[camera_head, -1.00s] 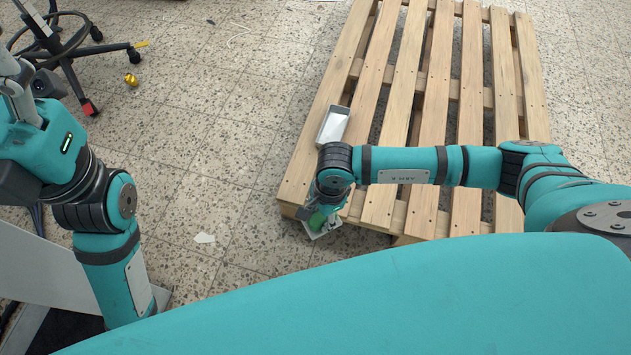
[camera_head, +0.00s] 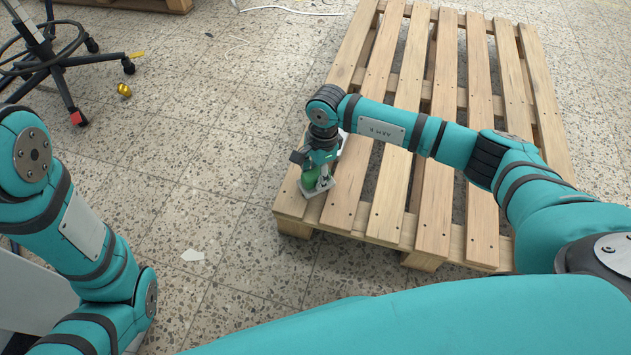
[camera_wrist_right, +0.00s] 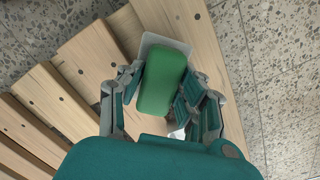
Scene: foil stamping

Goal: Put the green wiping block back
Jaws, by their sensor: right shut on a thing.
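The green wiping block (camera_head: 309,178) is in my right gripper (camera_head: 317,178), at the left front corner of the pallet. In the right wrist view the block (camera_wrist_right: 163,80) lies between the two fingers of my right gripper (camera_wrist_right: 163,90), which is shut on it. A pale grey flat piece (camera_wrist_right: 152,41) with rounded corners shows around the block's far end, and in the head view (camera_head: 318,190) below it. I cannot tell whether it touches the block or the pallet. My left gripper is out of view.
The wooden pallet (camera_head: 433,175) has gaps between its slats. A pale tray (camera_head: 344,143) on it is mostly hidden behind my right wrist. A wheeled chair base (camera_head: 60,65), a gold object (camera_head: 124,90) and a paper scrap (camera_head: 193,256) are on the speckled floor.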

